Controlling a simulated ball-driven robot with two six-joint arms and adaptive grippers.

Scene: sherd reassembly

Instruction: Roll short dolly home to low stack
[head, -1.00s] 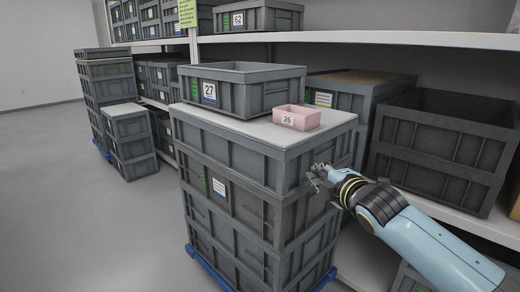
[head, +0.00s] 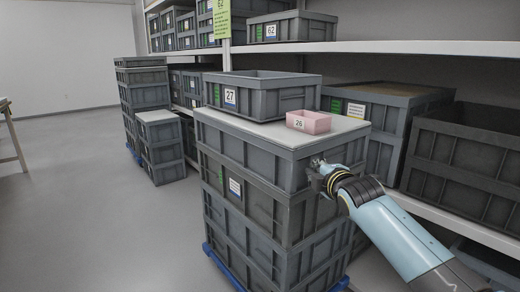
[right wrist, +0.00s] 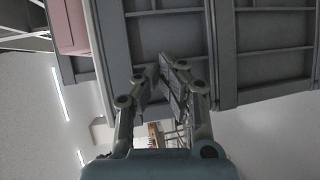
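A near stack of grey crates (head: 250,200) stands on a blue dolly (head: 222,268) in the head view. A white lid (head: 255,131) tops it. Crate 27 (head: 285,98) and a pink box (head: 308,122) marked 26 sit on the lid. A lower stack (head: 162,150) with a pale top stands at left, beside a taller stack (head: 142,90). My right gripper (head: 316,166) is at the near stack's upper right side; contact is unclear. In the right wrist view its fingers (right wrist: 160,75) are drawn together before the crate wall (right wrist: 165,45), with nothing visible between them. My left gripper is out of view.
Shelves (head: 400,47) holding grey crates run along the back and right. A large open crate (head: 460,165) sits on the lower shelf, right of my arm. The grey floor (head: 90,220) at left is open. A table's edge (head: 10,140) shows at far left.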

